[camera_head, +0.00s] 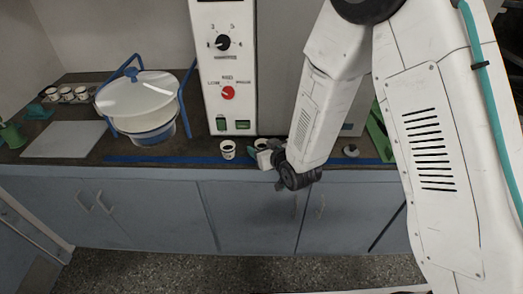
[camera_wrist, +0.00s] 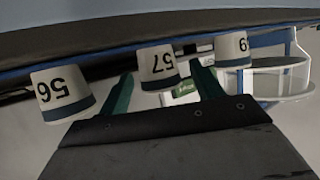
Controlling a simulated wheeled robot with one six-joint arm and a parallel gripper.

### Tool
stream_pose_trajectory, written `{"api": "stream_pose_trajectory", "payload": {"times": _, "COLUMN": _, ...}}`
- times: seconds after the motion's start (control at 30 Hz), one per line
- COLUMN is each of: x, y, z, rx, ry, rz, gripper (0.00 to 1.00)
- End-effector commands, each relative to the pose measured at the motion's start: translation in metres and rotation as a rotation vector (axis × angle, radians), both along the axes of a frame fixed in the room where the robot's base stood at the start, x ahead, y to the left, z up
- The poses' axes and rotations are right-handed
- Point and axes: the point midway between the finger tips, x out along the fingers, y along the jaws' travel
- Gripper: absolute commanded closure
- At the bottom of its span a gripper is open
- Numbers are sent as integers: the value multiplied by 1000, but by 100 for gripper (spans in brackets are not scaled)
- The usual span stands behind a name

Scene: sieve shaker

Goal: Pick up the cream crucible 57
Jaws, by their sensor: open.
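The cream crucible 57 (camera_wrist: 158,66) has a dark band and shows upside down in the wrist view, ahead of and between my gripper's (camera_wrist: 162,72) two green fingers. The fingers are open, and I cannot tell whether they touch it. Crucible 56 (camera_wrist: 62,93) is to its left; another crucible (camera_wrist: 232,46), its number partly cut off, is to its right. In the head view my gripper (camera_head: 264,156) is at the counter's front edge, beside a partly covered crucible (camera_head: 261,143) that appears to be 57. Its number is not readable there.
A white, blue-framed vessel (camera_head: 140,95) stands left on the dark counter (camera_head: 80,160). A control panel (camera_head: 224,70) rises behind the crucibles. A crucible (camera_head: 227,149) stands left of my gripper. Several small cups (camera_head: 68,93) sit at far left, behind a grey plate (camera_head: 65,140).

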Motion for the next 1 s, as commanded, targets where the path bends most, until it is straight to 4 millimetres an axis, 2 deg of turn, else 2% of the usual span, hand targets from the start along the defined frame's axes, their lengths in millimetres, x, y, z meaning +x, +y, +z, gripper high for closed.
{"api": "stream_pose_trajectory", "payload": {"times": 0.13, "x": 10, "y": 5, "z": -6, "rx": 0, "ry": 1, "rz": 0, "gripper": 35}}
{"api": "stream_pose_trajectory", "payload": {"times": 0.37, "x": 11, "y": 5, "z": -6, "rx": 0, "ry": 1, "rz": 0, "gripper": 35}}
{"api": "stream_pose_trajectory", "payload": {"times": 0.53, "x": 11, "y": 5, "z": -6, "rx": 0, "ry": 1, "rz": 0, "gripper": 82}}
{"api": "stream_pose_trajectory", "payload": {"times": 0.57, "x": 11, "y": 5, "z": -6, "rx": 0, "ry": 1, "rz": 0, "gripper": 84}}
{"api": "stream_pose_trajectory", "payload": {"times": 1.0, "x": 11, "y": 5, "z": 0, "rx": 0, "ry": 0, "rz": 0, "gripper": 84}}
